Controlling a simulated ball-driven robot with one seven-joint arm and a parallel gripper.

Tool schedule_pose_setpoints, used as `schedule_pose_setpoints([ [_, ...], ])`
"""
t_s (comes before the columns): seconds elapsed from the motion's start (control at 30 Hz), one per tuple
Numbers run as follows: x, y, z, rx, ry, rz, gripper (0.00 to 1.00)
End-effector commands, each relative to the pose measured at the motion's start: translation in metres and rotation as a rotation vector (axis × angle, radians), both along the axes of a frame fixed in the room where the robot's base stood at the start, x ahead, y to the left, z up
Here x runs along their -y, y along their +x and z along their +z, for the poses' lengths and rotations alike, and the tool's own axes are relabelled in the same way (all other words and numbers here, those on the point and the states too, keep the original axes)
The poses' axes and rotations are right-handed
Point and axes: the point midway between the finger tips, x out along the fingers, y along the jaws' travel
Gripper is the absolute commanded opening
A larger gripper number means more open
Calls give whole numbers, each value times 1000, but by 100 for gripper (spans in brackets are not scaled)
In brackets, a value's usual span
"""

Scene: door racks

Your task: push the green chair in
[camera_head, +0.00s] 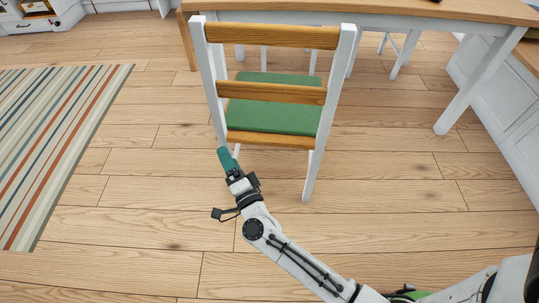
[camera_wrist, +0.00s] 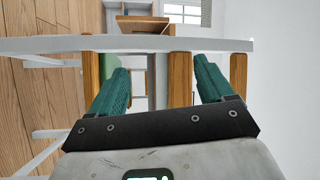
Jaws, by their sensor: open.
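The green chair (camera_head: 270,93) stands with its back toward me, in front of the table. It has white posts, wooden back slats and a green seat (camera_head: 272,118). My gripper (camera_head: 223,155) is low beside the chair's left rear post, its teal fingers pointing toward it. In the wrist view my gripper (camera_wrist: 158,62) is open, with nothing between the fingers. A white post of the chair (camera_wrist: 155,44) crosses just beyond the fingertips, with wooden slats behind it. I cannot tell whether the fingers touch the post.
The wooden table (camera_head: 400,13) with white legs is beyond the chair. A striped rug (camera_head: 60,140) lies at the left. White cabinets (camera_head: 500,85) stand at the right. The wood floor around the chair is clear.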

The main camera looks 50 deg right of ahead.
Motion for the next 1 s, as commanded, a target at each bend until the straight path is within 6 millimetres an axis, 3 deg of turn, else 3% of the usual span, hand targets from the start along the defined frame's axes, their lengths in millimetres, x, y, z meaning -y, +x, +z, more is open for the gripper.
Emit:
schedule_pose_setpoints([
  [0.03,15,-4,-32,21,57,-94,81],
  [0.1,34,-15,-58,40,129,-224,81],
  [0.2,52,-31,-89,54,209,-380,81],
  [0.33,66,-48,-115,58,272,-517,81],
  [0.57,80,-53,-127,57,299,-588,81],
  [1.0,158,-3,-124,59,298,-587,81],
])
